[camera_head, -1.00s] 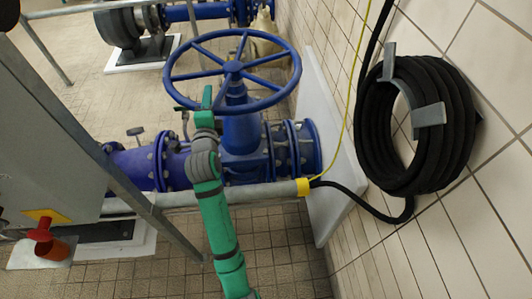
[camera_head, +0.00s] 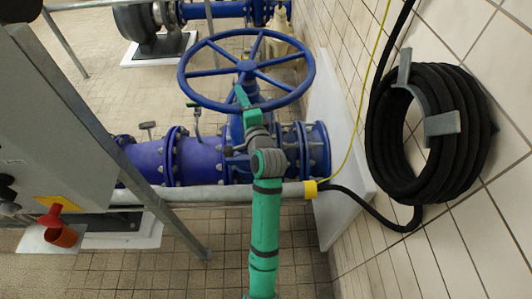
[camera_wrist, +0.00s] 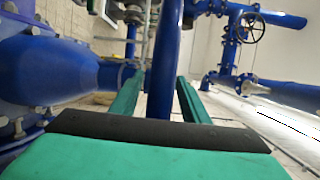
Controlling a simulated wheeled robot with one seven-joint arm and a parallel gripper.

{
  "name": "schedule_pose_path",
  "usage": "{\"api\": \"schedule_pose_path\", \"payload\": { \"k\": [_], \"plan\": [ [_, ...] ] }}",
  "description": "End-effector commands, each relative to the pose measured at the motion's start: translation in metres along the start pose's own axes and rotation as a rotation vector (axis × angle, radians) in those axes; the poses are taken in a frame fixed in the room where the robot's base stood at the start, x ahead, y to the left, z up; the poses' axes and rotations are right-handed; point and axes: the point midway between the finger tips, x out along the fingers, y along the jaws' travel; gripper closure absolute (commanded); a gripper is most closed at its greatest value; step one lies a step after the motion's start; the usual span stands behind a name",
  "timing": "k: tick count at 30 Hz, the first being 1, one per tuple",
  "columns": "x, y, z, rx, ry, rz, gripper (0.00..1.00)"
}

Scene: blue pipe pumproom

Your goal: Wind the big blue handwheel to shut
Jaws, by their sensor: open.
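The big blue handwheel (camera_head: 192,91) lies nearly flat on top of a blue valve, in the middle of the head view. My gripper (camera_head: 241,97) is at the near part of its rim, just below the hub in the picture. In the wrist view, my gripper (camera_wrist: 160,98) has its two green fingers apart, with the blue rim (camera_wrist: 164,60) passing between them. A gap shows on each side of the rim, so it does not look clamped. The valve body is partly hidden behind my gripper and wrist.
A grey rail (camera_head: 215,194) crosses in front of the valve. A coiled black hose (camera_head: 440,165) hangs on the tiled wall at right, with a yellow cable (camera_head: 357,125) beside it. A grey cabinet (camera_head: 50,140) stands at left. Tiled floor is open below the rail.

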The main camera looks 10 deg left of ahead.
Motion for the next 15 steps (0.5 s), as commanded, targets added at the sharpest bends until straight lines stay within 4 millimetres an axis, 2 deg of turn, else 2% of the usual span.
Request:
{"api": "schedule_pose_path", "payload": {
  "k": [1, 15],
  "plan": [
    [-0.003, 0.000, -0.005, 0.001, -0.012, 0.001, 0.58],
    [-0.086, 0.001, -0.004, 0.000, -0.006, 0.001, 0.58]
  ]
}}
